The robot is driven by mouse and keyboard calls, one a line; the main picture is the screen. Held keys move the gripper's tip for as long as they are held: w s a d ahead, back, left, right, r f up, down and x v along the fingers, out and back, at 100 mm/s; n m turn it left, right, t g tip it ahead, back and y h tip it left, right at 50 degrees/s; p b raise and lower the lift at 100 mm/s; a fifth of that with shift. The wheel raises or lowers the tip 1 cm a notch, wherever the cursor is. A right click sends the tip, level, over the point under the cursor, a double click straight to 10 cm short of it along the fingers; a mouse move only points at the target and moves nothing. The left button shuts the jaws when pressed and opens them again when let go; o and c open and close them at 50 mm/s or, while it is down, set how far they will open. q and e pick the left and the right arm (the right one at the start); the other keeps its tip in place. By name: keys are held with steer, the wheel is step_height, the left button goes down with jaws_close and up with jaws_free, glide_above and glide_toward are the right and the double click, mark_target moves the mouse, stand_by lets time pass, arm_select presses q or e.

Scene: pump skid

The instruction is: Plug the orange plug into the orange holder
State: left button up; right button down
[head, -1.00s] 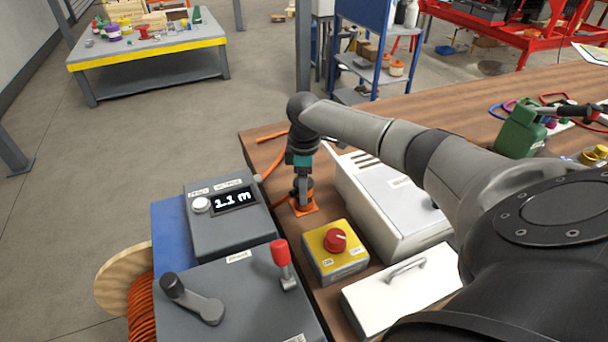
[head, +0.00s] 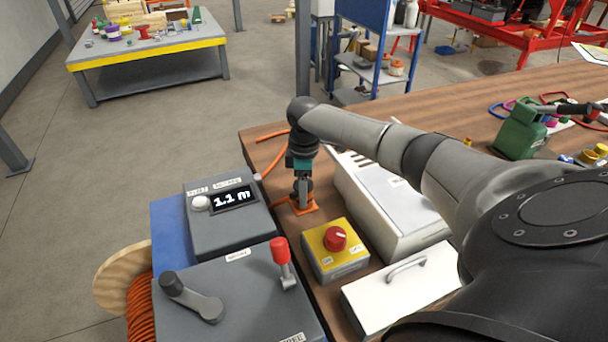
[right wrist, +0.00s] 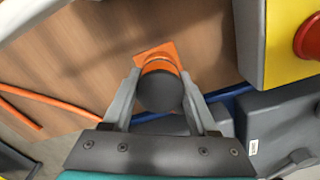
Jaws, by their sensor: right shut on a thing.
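The orange plug (right wrist: 160,92), with a dark round end and an orange band, is between the fingers of my right gripper (right wrist: 158,98) in the right wrist view. My right gripper (head: 302,184) is shut on it and points down in the head view. The orange holder (head: 303,208) is a flat orange base on the wooden bench, directly under the plug. It also shows beyond the plug in the right wrist view (right wrist: 158,51). The plug is upright and appears to meet the holder. How deep it sits is hidden. My left gripper is not in view.
A white box (head: 385,195) stands close right of the gripper. A yellow box with a red knob (head: 335,238) is in front. A grey unit reading 1.1 m (head: 230,220) is at left. An orange cable (head: 272,160) lies behind on the bench.

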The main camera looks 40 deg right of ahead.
steer(key=shift+c, duration=2.4)
jaws_free()
steer(key=shift+f, duration=0.25)
steer(key=o, duration=0.4)
steer(key=shift+s+a+f, duration=0.1)
steer(key=shift+a, duration=0.1)
steer(key=shift+f, duration=0.1)
steer(key=r+p, duration=0.1)
steer(key=r, duration=0.4)
steer(key=r+p, duration=0.1)
steer(key=r, duration=0.4)
steer(key=r+p, duration=0.1)
steer(key=r, duration=0.5)
steer(key=shift+w+d+r+p, duration=0.1)
steer(key=shift+w+d+p, duration=0.1)
steer(key=shift+d+p, duration=0.15)
